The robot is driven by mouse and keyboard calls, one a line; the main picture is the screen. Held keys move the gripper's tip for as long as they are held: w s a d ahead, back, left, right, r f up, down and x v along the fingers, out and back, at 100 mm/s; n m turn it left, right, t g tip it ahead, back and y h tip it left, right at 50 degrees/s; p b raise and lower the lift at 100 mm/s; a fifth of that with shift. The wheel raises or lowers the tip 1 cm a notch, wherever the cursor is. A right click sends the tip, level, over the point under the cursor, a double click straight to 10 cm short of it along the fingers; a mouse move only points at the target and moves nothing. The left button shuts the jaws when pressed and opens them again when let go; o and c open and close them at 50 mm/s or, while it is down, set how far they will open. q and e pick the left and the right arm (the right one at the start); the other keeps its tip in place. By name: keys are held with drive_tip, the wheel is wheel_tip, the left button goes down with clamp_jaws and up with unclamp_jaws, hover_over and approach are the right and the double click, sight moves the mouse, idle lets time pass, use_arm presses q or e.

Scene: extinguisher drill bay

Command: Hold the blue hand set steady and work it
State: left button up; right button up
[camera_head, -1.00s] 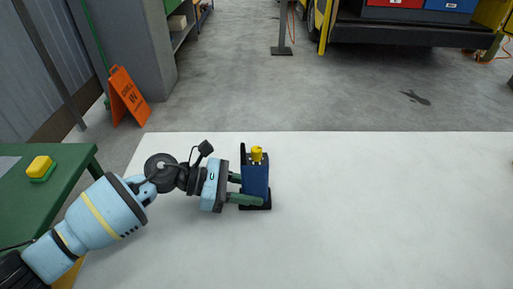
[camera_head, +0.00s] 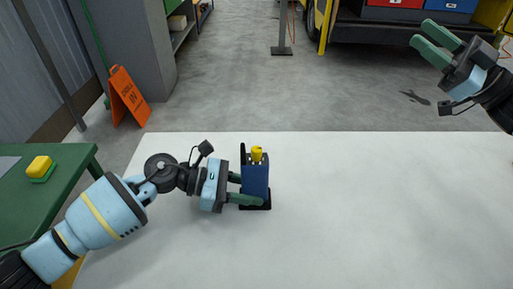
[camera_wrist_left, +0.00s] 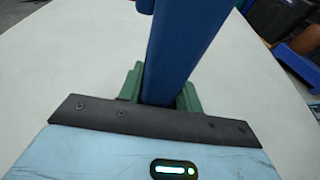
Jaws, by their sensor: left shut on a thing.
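The blue hand set (camera_head: 256,180) stands upright on the white table, on a dark base, with a yellow part (camera_head: 257,154) on its top and a dark upright piece at its left side. My left gripper (camera_head: 246,189) is shut on the hand set from the left. In the left wrist view the blue body (camera_wrist_left: 185,50) rises between the two green fingers (camera_wrist_left: 160,88). My right gripper (camera_head: 432,42) is at the upper right, open and empty, above the floor beyond the table and well away from the hand set.
The white table (camera_head: 390,215) is clear to the right of the hand set. A green table (camera_head: 65,195) with a yellow and green block (camera_head: 40,168) is at the left. An orange sign (camera_head: 127,97) and a grey post (camera_head: 282,30) stand on the floor beyond.

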drive_tip(key=s+a+f+n+g, duration=0.1)
drive_tip(key=s+a+f+g, duration=0.15)
drive_tip(key=a+f, duration=0.3)
drive_tip(key=s+a+f+g, duration=0.1)
drive_tip(key=a+f+g, duration=0.25)
drive_tip(key=a, duration=0.35)
drive_tip(key=g, duration=0.4)
approach(256, 148)
drive_tip(key=shift+h, duration=0.4)
drive_tip(key=a, duration=0.3)
drive_tip(key=w+a, duration=0.1)
drive_tip(key=a, duration=0.5)
drive_tip(key=shift+w+a+r, duration=0.15)
drive_tip(key=shift+w+a, duration=0.15)
drive_tip(key=shift+a, duration=0.05)
clamp_jaws()
